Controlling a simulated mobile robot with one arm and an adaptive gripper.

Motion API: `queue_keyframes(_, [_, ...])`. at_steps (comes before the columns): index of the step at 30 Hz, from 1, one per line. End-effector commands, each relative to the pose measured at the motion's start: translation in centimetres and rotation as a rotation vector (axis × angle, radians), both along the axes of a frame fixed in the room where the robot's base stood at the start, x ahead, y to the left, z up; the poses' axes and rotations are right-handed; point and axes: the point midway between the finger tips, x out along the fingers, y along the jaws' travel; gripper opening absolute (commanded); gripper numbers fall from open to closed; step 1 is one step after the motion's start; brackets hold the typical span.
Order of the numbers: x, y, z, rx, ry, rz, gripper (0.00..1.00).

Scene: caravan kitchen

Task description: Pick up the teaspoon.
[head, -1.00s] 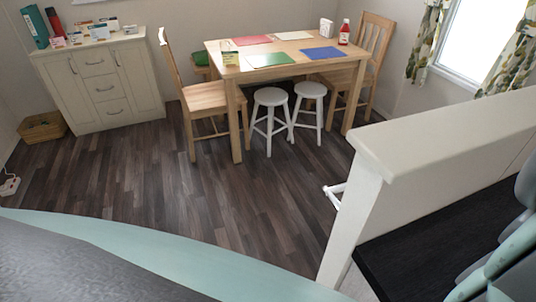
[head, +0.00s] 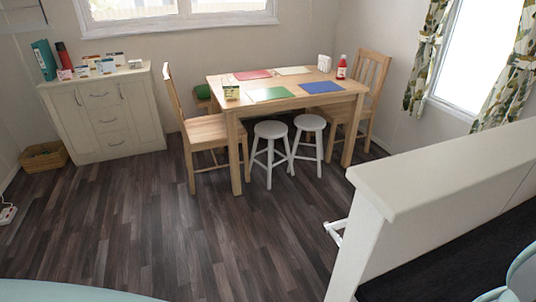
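I cannot make out a teaspoon in the head view. The wooden dining table (head: 238,103) stands at the back centre with red, white, green and blue placemats, a red bottle (head: 342,67), a white holder (head: 324,63) and a small box (head: 231,92) on it. The white cabinet (head: 104,117) at the back left carries several small boxes, a teal binder (head: 44,60) and a dark red bottle (head: 64,56). My gripper is not in view.
Wooden chairs (head: 206,128) (head: 374,68) flank the table, and two white stools (head: 270,130) (head: 309,123) stand at its front. A cream partition (head: 440,165) blocks the right. A wicker basket (head: 45,157) sits at left. The dark floor (head: 150,225) is open.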

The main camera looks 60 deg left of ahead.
Motion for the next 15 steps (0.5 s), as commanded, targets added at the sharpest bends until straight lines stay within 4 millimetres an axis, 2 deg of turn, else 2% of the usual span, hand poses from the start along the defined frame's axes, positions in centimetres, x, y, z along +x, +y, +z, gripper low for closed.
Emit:
queue_keyframes(7, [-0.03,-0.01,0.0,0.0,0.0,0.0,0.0])
queue_keyframes(15, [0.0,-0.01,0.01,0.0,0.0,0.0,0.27])
